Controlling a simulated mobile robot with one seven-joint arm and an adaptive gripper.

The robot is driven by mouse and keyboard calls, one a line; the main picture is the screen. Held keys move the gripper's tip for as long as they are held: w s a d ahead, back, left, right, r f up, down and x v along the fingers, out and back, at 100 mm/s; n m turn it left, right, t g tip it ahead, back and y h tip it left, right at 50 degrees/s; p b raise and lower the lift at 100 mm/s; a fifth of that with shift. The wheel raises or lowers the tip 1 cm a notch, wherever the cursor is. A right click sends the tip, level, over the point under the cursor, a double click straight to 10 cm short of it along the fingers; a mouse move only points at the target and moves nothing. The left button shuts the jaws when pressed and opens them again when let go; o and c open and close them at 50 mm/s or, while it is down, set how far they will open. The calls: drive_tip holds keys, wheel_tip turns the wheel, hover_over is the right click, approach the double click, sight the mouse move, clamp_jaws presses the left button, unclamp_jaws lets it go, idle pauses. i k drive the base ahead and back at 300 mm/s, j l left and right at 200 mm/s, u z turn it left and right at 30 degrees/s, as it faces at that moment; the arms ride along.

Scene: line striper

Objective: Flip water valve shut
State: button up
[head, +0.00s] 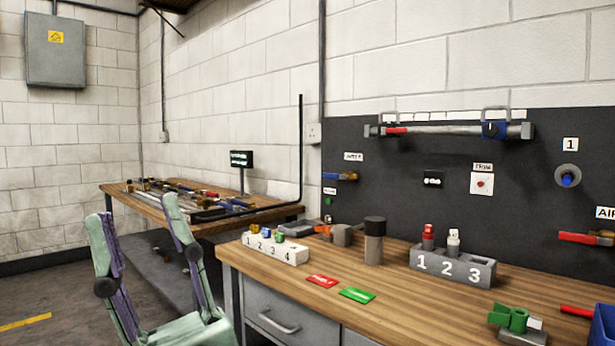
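The water valve (345,176) is a small valve with a blue lever and a brass-coloured body, on the left part of the dark wall panel. Nothing is between the fingers. It is well left of the valve in the picture and does not touch it.
A red-handled valve (585,238) by the AIR label is at the panel's right. The wooden bench (400,290) below holds numbered blocks, a dark cylinder (374,241), cards and a green clamp-like part (512,319). A second table (122,190) with tools stands behind my gripper.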

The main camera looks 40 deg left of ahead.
sight(325, 175)
drive_tip(key=i+j+u, duration=0.35)
drive_tip(key=j, duration=0.15)
drive_tip(key=i+j+u, duration=0.35)
drive_tip(key=i+j, duration=0.05)
drive_tip(key=i, duration=0.05)
